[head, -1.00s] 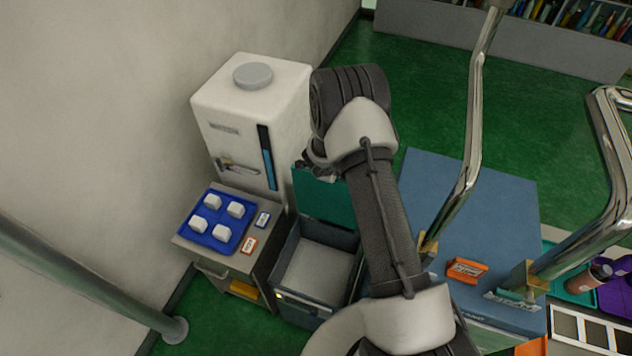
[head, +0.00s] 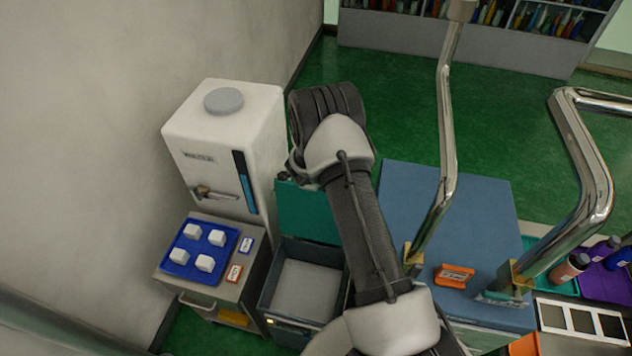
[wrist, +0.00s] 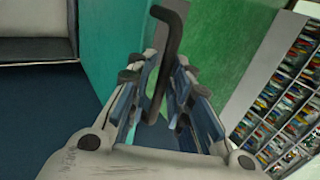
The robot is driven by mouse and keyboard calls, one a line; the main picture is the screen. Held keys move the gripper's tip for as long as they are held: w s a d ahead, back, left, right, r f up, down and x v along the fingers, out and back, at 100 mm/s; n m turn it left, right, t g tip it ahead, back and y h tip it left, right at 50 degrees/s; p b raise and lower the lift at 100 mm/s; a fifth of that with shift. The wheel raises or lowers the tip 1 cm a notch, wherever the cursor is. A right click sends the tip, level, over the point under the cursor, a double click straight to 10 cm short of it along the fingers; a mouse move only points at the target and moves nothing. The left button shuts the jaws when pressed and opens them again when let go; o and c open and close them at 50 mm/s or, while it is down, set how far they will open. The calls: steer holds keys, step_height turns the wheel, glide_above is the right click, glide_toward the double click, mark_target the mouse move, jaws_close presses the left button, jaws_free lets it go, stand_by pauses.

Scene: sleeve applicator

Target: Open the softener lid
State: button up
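A grey bin (head: 266,310) stands low in the middle of the head view, with its top uncovered and a pale inside. Its teal lid (head: 303,212) stands up at the bin's back edge; I take it for the softener lid. The lid fills the upper middle of the wrist view (wrist: 117,45). A dark bent handle (wrist: 173,50) rises between the fingers of my gripper (wrist: 164,72). The fingers are close on both sides of it; I cannot tell whether they clamp it. In the head view my arm hides most of the gripper and the lid's right side.
A white tank (head: 222,140) with a round grey cap (head: 223,101) stands behind left. A blue tray (head: 183,268) with several white blocks lies on a cart beside the bin. A blue-topped cabinet (head: 400,200) with metal rails (head: 447,120) is on the right.

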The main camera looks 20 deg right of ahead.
steer(key=shift+o, duration=0.7)
steer(key=shift+f, duration=0.15)
steer(key=shift+s, duration=0.1)
steer(key=v, duration=1.2)
